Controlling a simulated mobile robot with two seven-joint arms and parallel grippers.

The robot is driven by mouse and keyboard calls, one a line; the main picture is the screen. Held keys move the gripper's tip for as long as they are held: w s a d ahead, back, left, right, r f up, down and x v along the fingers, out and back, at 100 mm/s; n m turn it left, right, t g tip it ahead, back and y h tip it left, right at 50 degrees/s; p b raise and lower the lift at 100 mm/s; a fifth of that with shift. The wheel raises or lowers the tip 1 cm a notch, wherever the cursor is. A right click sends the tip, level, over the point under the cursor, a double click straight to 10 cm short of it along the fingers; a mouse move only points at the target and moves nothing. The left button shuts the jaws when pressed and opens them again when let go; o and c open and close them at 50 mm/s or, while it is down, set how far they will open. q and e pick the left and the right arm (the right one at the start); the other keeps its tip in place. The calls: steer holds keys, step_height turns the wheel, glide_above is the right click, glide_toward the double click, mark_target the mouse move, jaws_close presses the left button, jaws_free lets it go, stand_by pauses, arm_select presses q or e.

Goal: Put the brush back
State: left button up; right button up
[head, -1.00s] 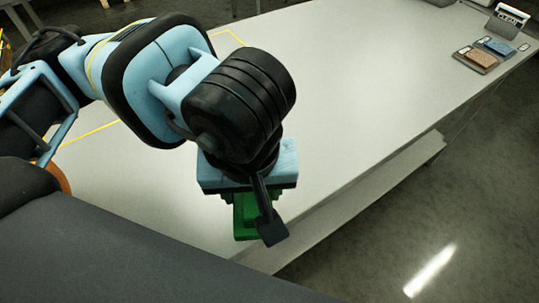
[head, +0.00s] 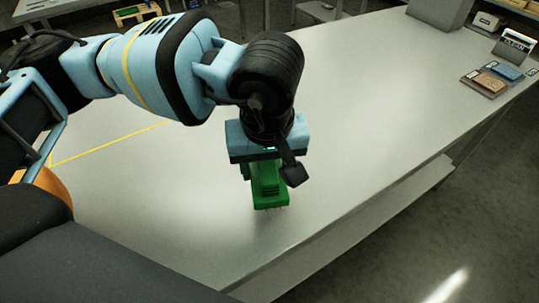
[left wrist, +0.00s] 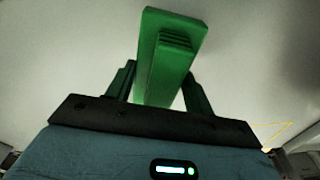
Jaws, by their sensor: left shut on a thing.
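The green brush (head: 269,191) hangs below my left gripper (head: 266,165) in the head view, above the pale table near its front edge. Short light bristles show faintly at its lower end. I cannot tell whether they touch the table. In the left wrist view the brush (left wrist: 172,45) sits between the two fingers of my left gripper (left wrist: 158,90), which is shut on it. The brush has a flat body with a raised ribbed part. My right gripper is not in view.
The pale table (head: 370,110) is largely clear. At its far right lie a brown block (head: 487,82) and a blue block (head: 506,71) on dark trays. A small labelled stand (head: 513,45) and a grey box (head: 440,12) are behind. Yellow tape (head: 110,143) marks the table at left.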

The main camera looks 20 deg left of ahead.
arm_select(q)
steer(key=shift+w+a+f, duration=0.1)
steer(key=shift+w+a, duration=0.1)
steer(key=shift+w, duration=0.6)
steer(key=shift+w+a+f, duration=0.1)
steer(key=shift+w+a, duration=0.1)
steer(key=shift+w, duration=0.55)
steer(key=shift+w+a, duration=0.2)
steer(key=shift+w, duration=0.6)
steer(key=shift+f+p, duration=0.4)
steer(key=shift+f, duration=1.4)
steer(key=shift+f, duration=0.2)
steer(key=o, duration=0.9)
steer(key=shift+o, duration=0.2)
steer(key=shift+r, duration=0.15)
steer(key=r, duration=0.8)
steer(key=s+r, duration=0.1)
steer(key=r, duration=0.3)
steer(key=shift+s+d, duration=0.1)
steer(key=shift+d, duration=0.3)
